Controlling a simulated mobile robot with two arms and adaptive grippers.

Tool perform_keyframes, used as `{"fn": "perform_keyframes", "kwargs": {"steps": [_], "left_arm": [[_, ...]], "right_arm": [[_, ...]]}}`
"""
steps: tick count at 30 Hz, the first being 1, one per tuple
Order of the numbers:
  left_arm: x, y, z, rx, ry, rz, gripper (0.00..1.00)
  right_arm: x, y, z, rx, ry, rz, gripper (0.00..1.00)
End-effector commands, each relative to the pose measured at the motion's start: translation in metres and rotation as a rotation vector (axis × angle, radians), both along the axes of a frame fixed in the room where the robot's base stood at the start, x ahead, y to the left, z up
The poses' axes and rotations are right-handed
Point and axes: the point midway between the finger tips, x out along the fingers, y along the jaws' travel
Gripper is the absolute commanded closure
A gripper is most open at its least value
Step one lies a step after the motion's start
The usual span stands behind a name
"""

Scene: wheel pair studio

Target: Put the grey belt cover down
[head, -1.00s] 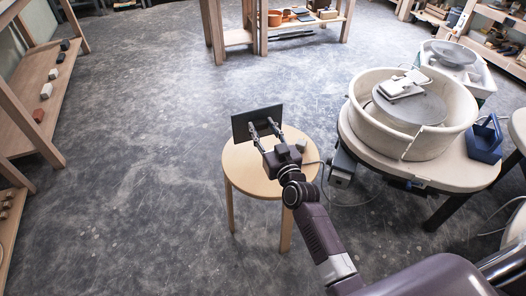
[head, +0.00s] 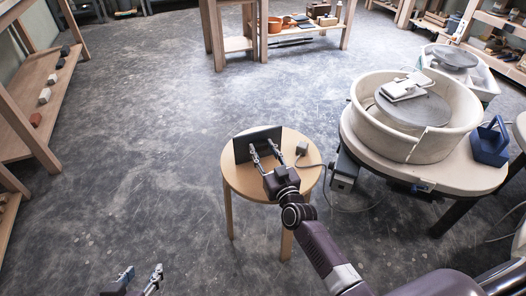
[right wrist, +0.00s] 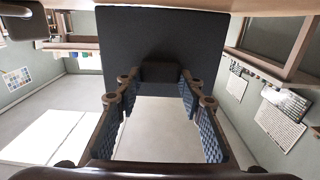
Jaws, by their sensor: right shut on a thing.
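The grey belt cover (head: 256,137), a dark flat panel, stands on edge, tilted, over the round wooden stool (head: 243,183). My right gripper (head: 264,153) is shut on it from the near side. In the right wrist view the cover (right wrist: 160,35) fills the upper middle, and the fingers (right wrist: 160,88) close on a small dark block on its face. Its edge there reaches the wood of the stool (right wrist: 215,6); I cannot tell whether it fully rests on it. My left gripper (head: 140,276) is open and empty, low at the left over the floor.
A small grey box (head: 302,148) with a cable sits on the stool's right side. To the right is a pottery wheel with a cream basin (head: 465,125), a blue caddy (head: 490,143) and a grey box (head: 343,175) below. The floor left of the stool is clear.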

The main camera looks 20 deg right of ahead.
Motion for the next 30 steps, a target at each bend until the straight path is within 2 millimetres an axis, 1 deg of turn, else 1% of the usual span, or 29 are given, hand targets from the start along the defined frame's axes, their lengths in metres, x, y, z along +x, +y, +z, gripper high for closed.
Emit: {"fn": "perform_keyframes", "kwargs": {"steps": [8, 14, 15, 19, 30], "left_arm": [[0.0008, -0.0004, 0.0008, -0.001, -0.004, 0.000, 0.60], [0.0052, -0.0017, 0.0042, -0.006, -0.028, -0.001, 0.60], [0.0060, -0.0019, 0.0050, -0.007, -0.031, -0.001, 0.60], [0.0057, -0.0017, 0.0048, -0.006, -0.029, -0.001, 0.60], [0.0045, -0.0016, 0.0045, -0.005, -0.022, -0.001, 0.60]], "right_arm": [[0.0004, 0.0000, 0.0011, 0.000, -0.002, 0.000, 0.94], [0.0004, 0.0001, -0.0008, 0.000, -0.002, 0.000, 0.94], [0.0001, 0.0002, -0.0016, 0.000, 0.000, 0.000, 0.62], [0.0001, 0.0002, -0.0014, 0.000, 0.000, 0.000, 0.48], [0.0001, 0.0002, 0.0004, 0.000, 0.000, 0.000, 0.47]]}}
